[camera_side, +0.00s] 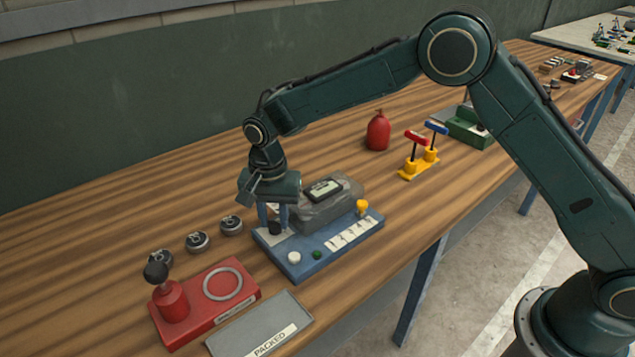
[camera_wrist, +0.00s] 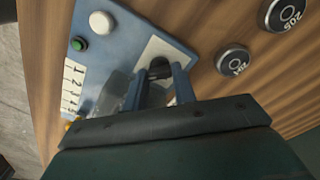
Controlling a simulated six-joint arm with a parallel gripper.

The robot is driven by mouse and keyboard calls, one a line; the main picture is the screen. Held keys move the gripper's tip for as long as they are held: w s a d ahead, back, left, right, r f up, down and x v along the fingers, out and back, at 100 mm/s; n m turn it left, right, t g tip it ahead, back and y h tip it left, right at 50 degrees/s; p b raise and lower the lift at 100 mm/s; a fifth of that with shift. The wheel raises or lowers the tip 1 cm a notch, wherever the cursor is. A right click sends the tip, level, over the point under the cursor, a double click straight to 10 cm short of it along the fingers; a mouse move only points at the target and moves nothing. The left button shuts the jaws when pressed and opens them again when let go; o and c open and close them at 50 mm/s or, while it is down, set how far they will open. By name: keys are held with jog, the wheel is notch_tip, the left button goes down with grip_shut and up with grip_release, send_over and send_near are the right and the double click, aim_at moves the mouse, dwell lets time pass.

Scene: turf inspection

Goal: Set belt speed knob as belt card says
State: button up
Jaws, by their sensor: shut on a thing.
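My gripper (camera_side: 274,212) points down over the left end of the blue panel (camera_side: 285,271). Its two fingers are shut on a black knob (camera_side: 274,228). In the wrist view the knob (camera_wrist: 159,68) sits between the fingers, above a white plate (camera_wrist: 178,51). The plate's markings and the knob's pointer are not readable. A row of white labels (camera_side: 351,234) runs along the panel; the wrist view shows numbers on the strip (camera_wrist: 72,86). A dark display (camera_side: 323,189) rests on the grey housing behind; its text is too small to read. I cannot tell which piece is the belt card.
The panel also has a white button (camera_side: 294,257), a green button (camera_side: 317,254) and a yellow knob (camera_side: 362,206). Numbered round discs (camera_side: 197,241) lie to the left. A red stamp base (camera_side: 205,300) and a grey "PACKED" tray (camera_side: 260,325) stand in front. A red canister (camera_side: 378,131) stands behind.

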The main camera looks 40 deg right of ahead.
aim_at(274, 222)
jog(key=o, duration=1)
jog(key=shift+r, duration=0.15)
notch_tip(274, 222, up, 14)
jog(key=shift+f, duration=0.2)
dwell(0.4)
